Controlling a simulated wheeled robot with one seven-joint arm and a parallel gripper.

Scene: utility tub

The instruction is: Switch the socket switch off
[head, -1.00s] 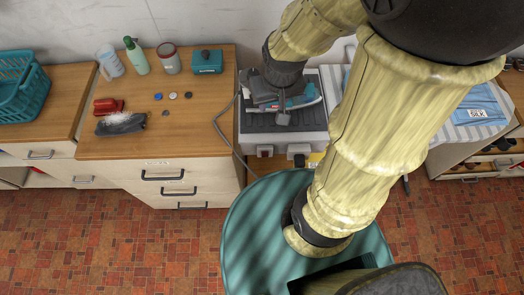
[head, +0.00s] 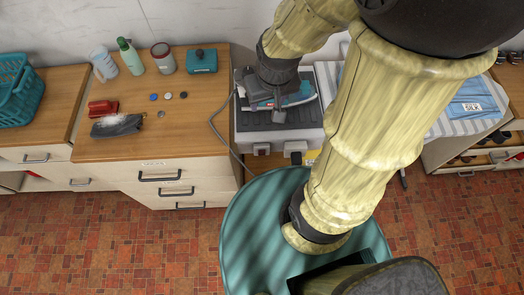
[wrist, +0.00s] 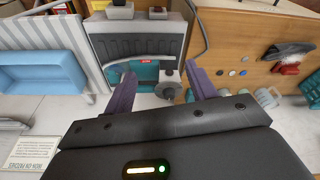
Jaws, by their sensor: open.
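Two small pale socket boxes sit at the front edge of the grey ironing unit (head: 250,138). The left box (head: 262,149) has a dark reddish part, and the right box (head: 296,147) has a black part. I cannot tell which way any switch is set. They also show at the top of the wrist view, as one box (wrist: 119,12) and another (wrist: 158,13). My gripper (wrist: 163,82) is open and empty, its purple fingers apart above the unit. A teal iron (head: 297,98) lies beneath it, partly hidden by my gripper.
A grey cord (head: 217,130) runs down the unit's left side. A wooden counter (head: 110,150) with bottles and coins stands at left.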

